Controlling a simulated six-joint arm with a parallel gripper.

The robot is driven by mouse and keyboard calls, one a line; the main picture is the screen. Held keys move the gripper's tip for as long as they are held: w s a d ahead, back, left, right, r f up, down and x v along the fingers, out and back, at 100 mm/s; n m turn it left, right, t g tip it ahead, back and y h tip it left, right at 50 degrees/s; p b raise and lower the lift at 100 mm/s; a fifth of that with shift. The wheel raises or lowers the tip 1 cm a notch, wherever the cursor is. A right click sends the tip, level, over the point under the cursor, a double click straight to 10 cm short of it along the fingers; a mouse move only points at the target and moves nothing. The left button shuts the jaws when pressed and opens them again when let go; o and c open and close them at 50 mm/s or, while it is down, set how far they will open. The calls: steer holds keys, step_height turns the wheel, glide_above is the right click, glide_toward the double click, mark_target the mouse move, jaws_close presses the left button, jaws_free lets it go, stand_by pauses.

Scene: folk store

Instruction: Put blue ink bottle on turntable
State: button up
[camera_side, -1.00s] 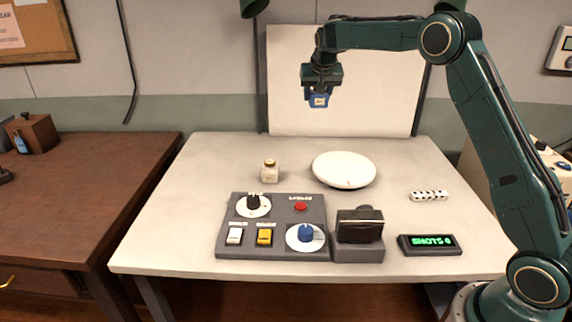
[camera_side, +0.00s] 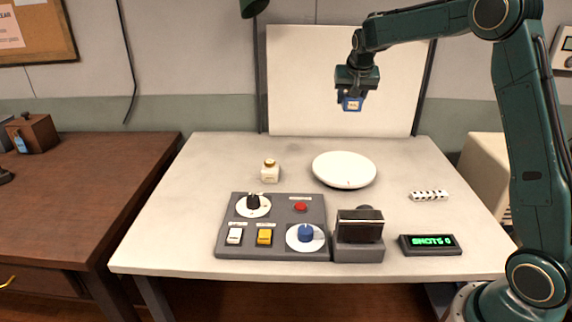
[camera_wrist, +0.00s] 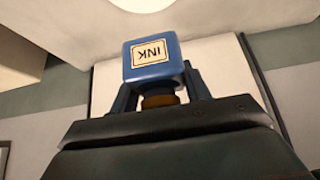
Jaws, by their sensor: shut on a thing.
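The blue ink bottle (camera_side: 352,104) is held in my gripper (camera_side: 354,97), in the air above the turntable in the side view. In the wrist view the bottle (camera_wrist: 151,60) shows its "INK" label upside down, and its brownish cap lies between the fingers of my gripper (camera_wrist: 160,92). The gripper is shut on it. The turntable (camera_side: 344,170) is a white round disc on the table, empty on top, with a clear gap below the bottle. In the wrist view a pale round shape shows at the top; I cannot tell if it is the turntable.
A cream bottle (camera_side: 270,172) stands left of the turntable. In front are a grey control panel (camera_side: 278,210) with knobs and switches, a dark boxy device (camera_side: 359,228) and a green-lit counter (camera_side: 430,244). A black-and-white patterned stick (camera_side: 429,196) lies at right. A white backdrop (camera_side: 300,80) stands behind.

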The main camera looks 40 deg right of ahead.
step_height(320, 180, down, 19)
steer(key=shift+r, duration=0.1)
stand_by(0.8)
steer(key=o, duration=1)
steer(key=shift+o, duration=0.2)
steer(key=shift+s+a+r, duration=0.15)
steer(key=shift+a+r, duration=0.05)
steer(key=shift+r, duration=0.2)
steer(key=v, duration=1.1)
